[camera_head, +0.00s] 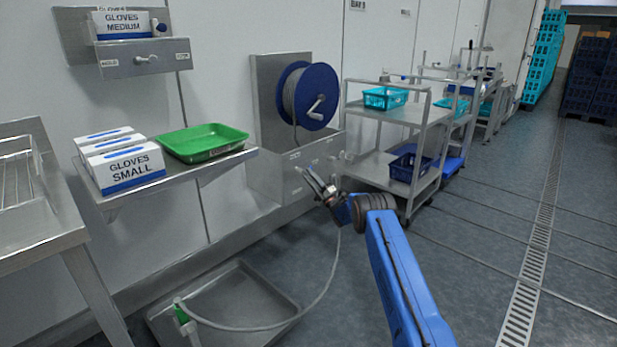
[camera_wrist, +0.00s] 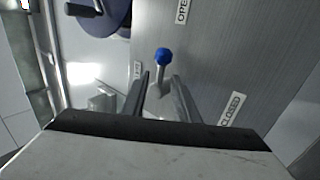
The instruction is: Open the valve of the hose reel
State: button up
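The hose reel (camera_head: 308,97) has a blue disc and a crank, and hangs on a steel back plate above a steel box (camera_head: 270,172). In the wrist view, the valve lever has a blue knob (camera_wrist: 163,55) and stands in front of the steel face. An OPEN label (camera_wrist: 182,10) is above it to the right and a CLOSED label (camera_wrist: 232,108) below it to the right. My gripper (camera_head: 313,181) is in front of the box. In the wrist view its two fingers (camera_wrist: 161,80) are apart, with the lever's stem showing between them. I cannot tell whether they touch it.
A hose runs from the box to a green nozzle (camera_head: 182,312) at a steel floor tray (camera_head: 240,292). A trolley (camera_head: 408,112) stands close right of the box. A shelf (camera_head: 205,172) with glove boxes and a green tray is left. Floor at right is clear.

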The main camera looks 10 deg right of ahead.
jog(key=v, duration=1.6)
jog(key=shift+s+f, duration=0.15)
jog(key=shift+s, duration=0.15)
jog(key=shift+d, duration=0.1)
